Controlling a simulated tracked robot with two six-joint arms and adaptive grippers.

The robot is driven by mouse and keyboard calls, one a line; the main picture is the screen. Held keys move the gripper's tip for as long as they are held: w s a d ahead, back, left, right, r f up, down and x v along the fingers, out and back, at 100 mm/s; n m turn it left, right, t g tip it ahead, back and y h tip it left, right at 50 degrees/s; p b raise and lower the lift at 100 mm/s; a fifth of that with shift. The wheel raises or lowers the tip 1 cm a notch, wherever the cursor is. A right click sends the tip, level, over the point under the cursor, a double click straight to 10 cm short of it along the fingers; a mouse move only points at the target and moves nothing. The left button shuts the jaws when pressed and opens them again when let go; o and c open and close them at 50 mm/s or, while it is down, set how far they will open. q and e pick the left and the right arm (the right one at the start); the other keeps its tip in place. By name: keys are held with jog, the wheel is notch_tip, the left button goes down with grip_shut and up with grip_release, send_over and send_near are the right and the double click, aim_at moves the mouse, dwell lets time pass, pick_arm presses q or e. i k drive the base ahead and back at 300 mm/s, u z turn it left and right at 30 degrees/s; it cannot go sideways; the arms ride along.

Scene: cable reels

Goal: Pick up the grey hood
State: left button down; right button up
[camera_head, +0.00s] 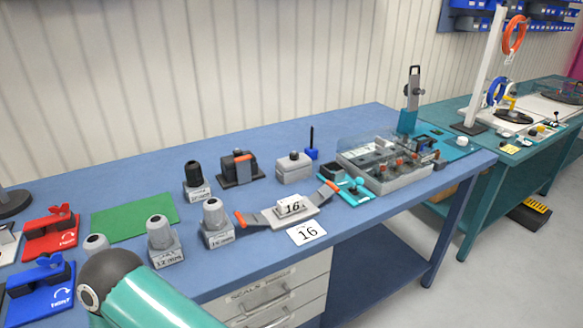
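No part is marked as the hood. A light grey box-shaped piece with a darker knob on top (294,169) looks most like the grey hood, but I cannot be sure. It stands upright on the blue table, right of a dark block with an orange part (240,169). Grey rounded cones on labelled grey blocks also stand nearer the front, one marked 12 mm (161,237) and one to its right (214,218). A teal arm link of mine with a dark round cap crosses the lower left. Neither of my grippers shows.
A clear-lidded grey case (395,178) stands at the right. A green mat (135,215), red and blue fixtures (50,235) (40,290) lie left. The table's back strip is mostly clear.

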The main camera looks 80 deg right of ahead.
aim_at(296, 166)
jog(key=z, duration=0.1)
jog(key=k, duration=2.6)
jog(key=z, duration=1.25)
jog(key=i, duration=1)
jog(key=u, duration=0.1)
